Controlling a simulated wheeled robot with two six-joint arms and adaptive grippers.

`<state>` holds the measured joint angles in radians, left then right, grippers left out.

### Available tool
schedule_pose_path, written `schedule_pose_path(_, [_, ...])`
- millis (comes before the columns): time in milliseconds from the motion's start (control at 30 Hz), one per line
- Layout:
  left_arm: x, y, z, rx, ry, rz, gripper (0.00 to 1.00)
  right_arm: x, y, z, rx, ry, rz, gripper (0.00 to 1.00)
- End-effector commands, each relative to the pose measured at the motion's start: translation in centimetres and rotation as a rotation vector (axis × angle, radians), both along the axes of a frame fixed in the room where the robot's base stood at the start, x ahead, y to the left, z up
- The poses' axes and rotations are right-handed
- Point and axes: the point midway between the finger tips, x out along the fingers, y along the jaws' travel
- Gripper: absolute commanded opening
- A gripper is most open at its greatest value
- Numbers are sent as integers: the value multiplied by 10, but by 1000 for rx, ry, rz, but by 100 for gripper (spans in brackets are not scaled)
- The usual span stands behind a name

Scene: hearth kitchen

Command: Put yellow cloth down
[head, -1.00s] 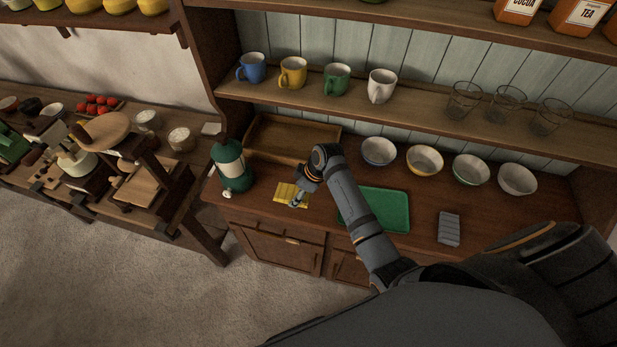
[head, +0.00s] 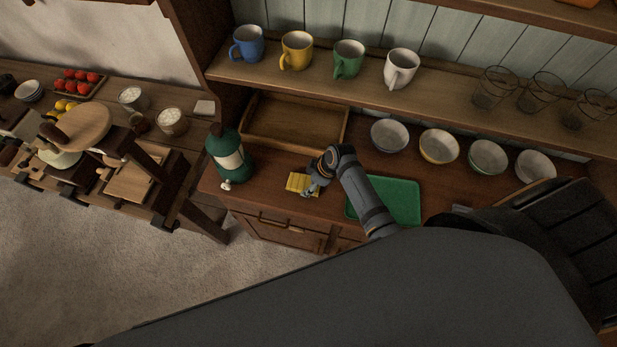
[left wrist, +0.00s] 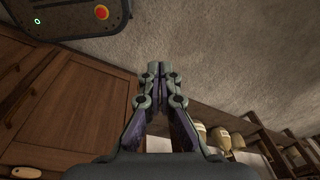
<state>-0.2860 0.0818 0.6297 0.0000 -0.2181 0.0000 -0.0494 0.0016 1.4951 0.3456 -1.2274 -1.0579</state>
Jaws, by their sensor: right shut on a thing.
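The yellow cloth (head: 295,183) is a small folded pad at the front of the brown cabinet top (head: 270,196), between the green lantern and the green tray. In the head view my right gripper (head: 311,191) is at the cloth's right side, shut on it. The cloth looks flat and at or just above the wood; I cannot tell whether it touches. In the left wrist view my left gripper (left wrist: 158,70) is shut and empty, its fingertips together above the floor.
A wooden tray (head: 282,130) and several bowls (head: 439,147) are behind. Mugs (head: 297,50) and glasses (head: 493,88) stand on the shelf above. A side table (head: 195,147) is at left.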

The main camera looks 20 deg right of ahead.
Motion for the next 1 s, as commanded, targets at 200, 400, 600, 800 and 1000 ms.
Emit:
schedule_pose_path(200, [2,0,-1,0,-3,1,0,-3,0,-3,-1,8,0,85])
schedule_pose_path(400, [-37,-2,-3,-3,56,3,0,-2,0,-2,0,7,0,86])
schedule_pose_path(600, [-29,-3,-5,-4,43,3,0,-2,-2,2,-1,4,0,86])
schedule_pose_path(800, [-4,-3,-11,-4,5,1,0,-10,-15,35,-4,2,1,86])
schedule_pose_path(1000, [-10,-3,-18,-4,15,2,0,-21,-30,80,-4,3,2,86])
